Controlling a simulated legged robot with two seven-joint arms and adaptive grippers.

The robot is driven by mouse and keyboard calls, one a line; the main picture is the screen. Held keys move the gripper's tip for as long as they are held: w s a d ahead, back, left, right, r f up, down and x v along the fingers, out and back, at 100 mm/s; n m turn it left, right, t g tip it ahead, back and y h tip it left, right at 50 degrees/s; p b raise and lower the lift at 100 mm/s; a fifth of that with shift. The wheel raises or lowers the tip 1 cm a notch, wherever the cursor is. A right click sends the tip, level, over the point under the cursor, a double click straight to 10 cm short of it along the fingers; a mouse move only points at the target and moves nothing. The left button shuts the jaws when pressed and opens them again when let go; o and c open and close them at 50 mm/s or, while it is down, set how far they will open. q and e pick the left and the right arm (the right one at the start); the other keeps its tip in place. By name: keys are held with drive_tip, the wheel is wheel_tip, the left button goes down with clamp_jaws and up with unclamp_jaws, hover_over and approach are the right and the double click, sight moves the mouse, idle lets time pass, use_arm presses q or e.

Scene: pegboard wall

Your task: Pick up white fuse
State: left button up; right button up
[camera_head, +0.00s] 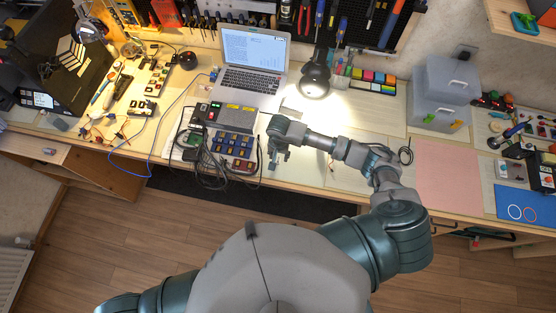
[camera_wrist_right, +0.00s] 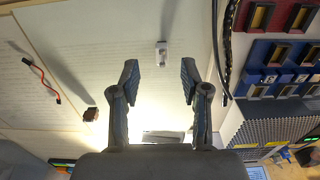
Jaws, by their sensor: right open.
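A small white fuse (camera_wrist_right: 161,53) lies on the pale paper-covered bench top in the right wrist view. My right gripper (camera_wrist_right: 160,82) is open and empty, and the fuse shows beyond its fingertips, roughly centred between them. The fuse is apart from both fingers. In the head view my right gripper (camera_head: 277,162) hangs over the bench, just right of the blue fuse panel (camera_head: 233,146). The fuse cannot be made out in the head view. My left gripper is out of view.
Blue and red fuse holders (camera_wrist_right: 285,55) and a black cable (camera_wrist_right: 224,50) lie to the right in the wrist view. A small brown piece (camera_wrist_right: 90,114) and a red-black wire (camera_wrist_right: 43,80) lie to the left. A laptop (camera_head: 252,65) and lit lamp (camera_head: 315,78) stand behind.

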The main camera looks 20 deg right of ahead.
sight(278, 160)
wheel_tip(278, 160, down, 5)
drive_tip(key=shift+w+f+p, duration=0.1)
drive_tip(key=shift+f+p, duration=0.1)
drive_tip(key=shift+p, duration=0.3)
drive_tip(key=shift+a, duration=0.1)
clamp_jaws()
